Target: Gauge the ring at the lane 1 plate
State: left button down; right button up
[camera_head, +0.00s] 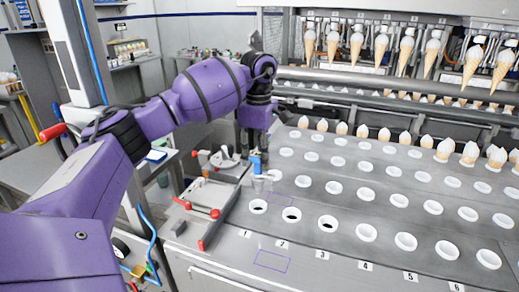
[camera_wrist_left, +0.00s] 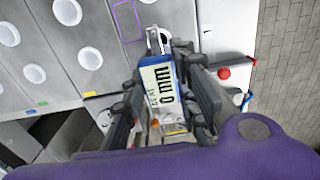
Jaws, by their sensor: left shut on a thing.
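My left gripper (camera_head: 256,150) is shut on a gauge (camera_wrist_left: 160,85) with a white face reading "0 mm". The wrist view shows the gauge between both fingers, a metal end pointing away from my palm. In the head view a blue part (camera_head: 257,163) and a pale lower part show below the gripper, above the plate's left side. The lane 1 plate carries the label 1 (camera_head: 245,233), with a white ring (camera_head: 258,206) around its hole just behind. The gauge's tip appears behind that ring; whether it touches anything I cannot tell. My right gripper is out of view.
Several lanes of ringed holes stretch right and back, with a row of filled cones (camera_head: 362,131) behind. More cones hang from a rack (camera_head: 381,43). A tray with red-handled clamps (camera_head: 202,209) lies left of lane 1. A purple outline (camera_head: 272,262) marks the front.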

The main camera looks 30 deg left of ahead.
aim_at(258, 173)
pick_arm(q)
jog(key=shift+f, duration=0.75)
jog(key=shift+f+b, duration=0.35)
jog(key=shift+f, duration=0.4)
jog(key=shift+f+b, duration=0.55)
jog(key=shift+f, duration=1.45)
jog(key=shift+f+b, duration=0.35)
jog(key=shift+f, duration=1.2)
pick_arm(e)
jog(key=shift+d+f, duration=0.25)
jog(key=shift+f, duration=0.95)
pick_arm(q)
jog(key=c, duration=1.4)
grip_release()
jog(key=shift+o, duration=0.5)
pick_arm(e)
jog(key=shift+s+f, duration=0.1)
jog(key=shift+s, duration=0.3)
